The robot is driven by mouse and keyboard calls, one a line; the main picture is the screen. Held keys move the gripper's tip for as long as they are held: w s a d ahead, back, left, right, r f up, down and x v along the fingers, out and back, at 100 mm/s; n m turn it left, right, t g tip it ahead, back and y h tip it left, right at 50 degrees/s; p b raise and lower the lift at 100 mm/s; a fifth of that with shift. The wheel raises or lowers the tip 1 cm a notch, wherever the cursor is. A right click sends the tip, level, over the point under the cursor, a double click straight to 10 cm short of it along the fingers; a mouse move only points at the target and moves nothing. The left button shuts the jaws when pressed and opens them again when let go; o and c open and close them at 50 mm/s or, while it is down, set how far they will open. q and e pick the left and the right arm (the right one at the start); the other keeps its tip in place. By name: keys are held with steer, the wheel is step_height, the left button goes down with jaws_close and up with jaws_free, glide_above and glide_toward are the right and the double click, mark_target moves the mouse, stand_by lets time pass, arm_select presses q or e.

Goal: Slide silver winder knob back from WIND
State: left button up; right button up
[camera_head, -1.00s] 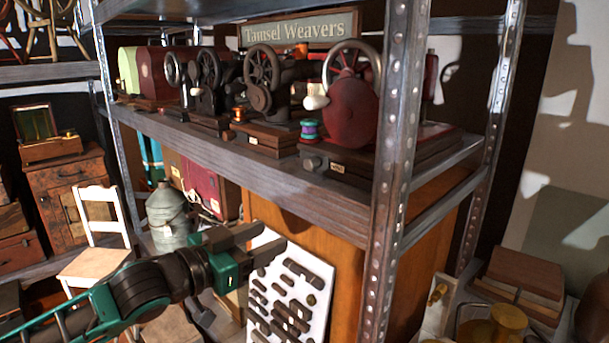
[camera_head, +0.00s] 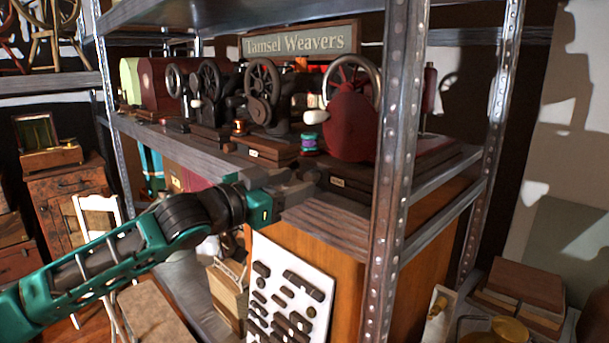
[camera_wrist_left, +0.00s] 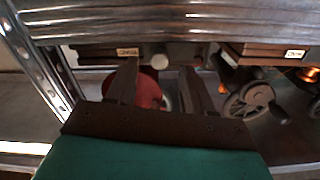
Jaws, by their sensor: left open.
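The red sewing machine (camera_head: 350,125) stands on a dark wooden base (camera_head: 352,198) with a small pale label (camera_head: 337,182) at the shelf's front edge. My left gripper (camera_head: 303,184) is in front of this base, just left of the label, and hides the winder knob in the head view. In the left wrist view, whose picture is upside down, the round silver knob (camera_wrist_left: 160,61) shows between the spread fingertips, beside the label (camera_wrist_left: 127,51). The fingers are open; I cannot tell whether either touches the knob. My right gripper is not in view.
More sewing machines (camera_head: 262,95) stand to the left on the same metal shelf. A steel upright post (camera_head: 388,170) rises close to the right of the base. A green and purple thread spool (camera_head: 309,145) stands behind the gripper. A white board of dark pieces (camera_head: 290,295) is below.

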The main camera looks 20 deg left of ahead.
mark_target(307, 178)
arm_select(q)
steer(key=shift+x, duration=1.8)
steer(key=shift+c, duration=0.4)
jaws_close()
